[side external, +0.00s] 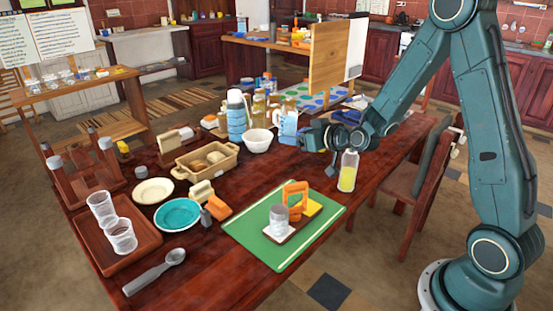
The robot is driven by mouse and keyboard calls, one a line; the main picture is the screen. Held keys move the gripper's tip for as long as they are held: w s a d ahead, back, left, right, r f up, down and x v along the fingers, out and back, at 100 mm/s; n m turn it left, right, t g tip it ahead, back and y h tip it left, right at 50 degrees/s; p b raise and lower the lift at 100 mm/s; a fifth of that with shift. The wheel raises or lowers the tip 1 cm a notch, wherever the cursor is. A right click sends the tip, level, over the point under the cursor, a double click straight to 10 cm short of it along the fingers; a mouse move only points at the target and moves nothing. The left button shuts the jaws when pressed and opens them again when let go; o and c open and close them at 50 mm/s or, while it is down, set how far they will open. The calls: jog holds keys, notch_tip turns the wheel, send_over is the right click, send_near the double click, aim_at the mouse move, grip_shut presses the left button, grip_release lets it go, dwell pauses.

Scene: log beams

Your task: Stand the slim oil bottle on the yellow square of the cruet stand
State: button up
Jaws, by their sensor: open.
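The slim oil bottle (347,178), clear with yellow oil in its lower part, stands upright on the wooden table near its right edge. My gripper (334,158) is open, close beside the bottle's upper part on its left in the picture. I cannot tell whether it touches the bottle. The cruet stand (291,232) sits on a green mat, with an orange handle (297,193) upright on it. Its yellow square (313,208) is bare at the right of the stand. A grey-topped white shaker (279,220) stands on its left part.
The green mat (255,242) is otherwise clear. A teal bowl (178,214), a tray with glasses (143,256), and a spoon (155,272) lie to the left. A white bowl (257,140), a blue-and-white jug (286,128) and several jars stand behind.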

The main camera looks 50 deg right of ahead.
aim_at(353, 162)
jog(key=s+d+f+m+h, duration=0.2)
jog(key=s+d+f+h, duration=0.1)
jog(key=d+f, duration=0.2)
jog(key=s+d+f+m+g+h, duration=0.1)
jog(key=s+d+f+m+h, duration=0.2)
jog(key=d+f+h, duration=0.1)
jog(key=s+d+f+m+h, duration=0.2)
jog(key=s+d+f+h, duration=0.1)
jog(key=d+f, duration=0.3)
jog(key=shift+d+f+g+h, duration=0.25)
jog(key=shift+d+g+h, duration=0.05)
jog(key=shift+d+h, duration=0.45)
jog(key=shift+s+d+f+m+h, duration=0.25)
jog(key=shift+s+d+m, duration=0.1)
jog(key=shift+s, duration=0.15)
jog(key=shift+w+d, duration=0.45)
jog(key=shift+x, duration=3.15)
jog(key=c, duration=1.5)
jog(key=shift+o, duration=0.2)
